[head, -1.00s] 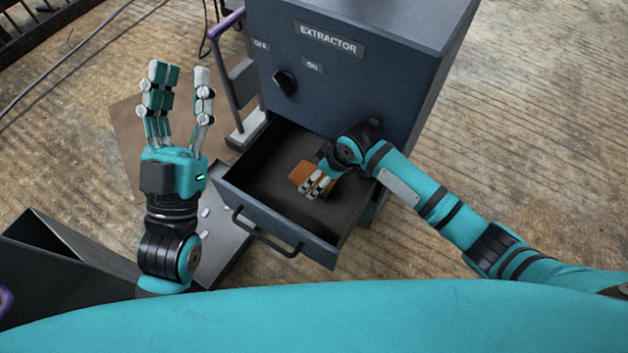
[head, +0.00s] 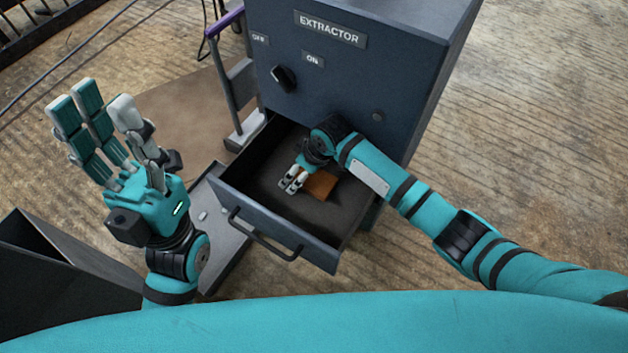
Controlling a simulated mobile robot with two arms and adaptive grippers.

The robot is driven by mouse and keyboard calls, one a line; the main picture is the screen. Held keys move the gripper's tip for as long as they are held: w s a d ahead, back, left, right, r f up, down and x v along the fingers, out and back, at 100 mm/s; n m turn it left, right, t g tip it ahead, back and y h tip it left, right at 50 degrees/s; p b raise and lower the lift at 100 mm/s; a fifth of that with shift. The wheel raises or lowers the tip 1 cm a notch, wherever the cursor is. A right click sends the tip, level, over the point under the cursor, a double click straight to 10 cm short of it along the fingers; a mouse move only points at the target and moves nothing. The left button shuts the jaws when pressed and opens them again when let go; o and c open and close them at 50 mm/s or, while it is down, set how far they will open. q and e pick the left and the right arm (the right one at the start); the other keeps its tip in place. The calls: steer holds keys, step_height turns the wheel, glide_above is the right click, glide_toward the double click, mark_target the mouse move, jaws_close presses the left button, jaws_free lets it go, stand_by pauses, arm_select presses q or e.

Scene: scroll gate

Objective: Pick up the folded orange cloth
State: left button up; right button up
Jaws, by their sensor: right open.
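The folded orange cloth (head: 321,184) lies on the floor of the open drawer (head: 262,213) of the extractor cabinet. My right gripper (head: 290,181) is inside the drawer, just left of the cloth, with its fingers pointing down-left. It is open and partly overlaps the cloth's left edge in the picture; I cannot tell whether it touches. My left gripper (head: 98,130) is raised to the left of the drawer, open and empty, with its fingers spread upward.
The dark blue cabinet (head: 370,70) has a black knob (head: 284,79) and stands behind the drawer. A drawer handle (head: 262,238) juts out in front. A dark bin (head: 50,270) stands at the lower left. A trolley with a purple handle (head: 226,20) stands left of the cabinet.

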steer(key=shift+c, duration=0.4)
steer(key=c, duration=1.2)
steer(key=shift+o, duration=0.2)
steer(key=shift+r, duration=0.1)
